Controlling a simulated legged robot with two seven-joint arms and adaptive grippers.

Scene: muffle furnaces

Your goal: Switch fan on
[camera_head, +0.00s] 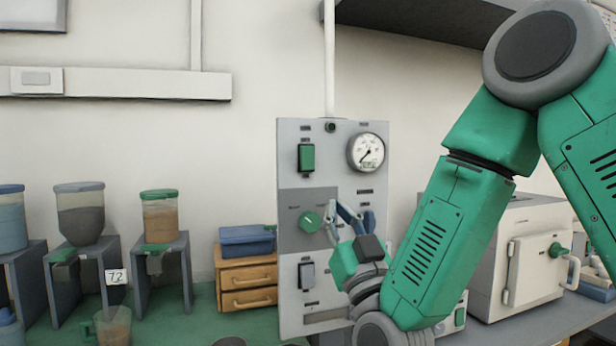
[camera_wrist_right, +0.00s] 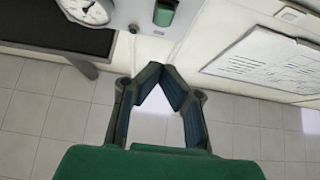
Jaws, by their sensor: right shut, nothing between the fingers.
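A grey control panel (camera_head: 290,290) stands upright against the wall. It carries a green rocker switch (camera_head: 306,157) at the upper left, a round green knob (camera_head: 310,222) in the middle and a grey switch (camera_head: 306,276) below. The labels are too small to read, so I cannot tell which control is the fan's. My right gripper (camera_head: 341,212) is shut and empty, in front of the panel just right of the knob; contact cannot be told. In the right wrist view its fingertips (camera_wrist_right: 155,70) meet, below the green switch (camera_wrist_right: 165,13). My left gripper is out of view.
A pressure gauge (camera_head: 367,152) sits at the panel's upper right. A white furnace (camera_head: 525,255) stands to the right, partly behind my right arm. A wooden drawer box (camera_head: 247,280) with a blue tray (camera_head: 246,239) is left of the panel. Several hoppers on stands are further left.

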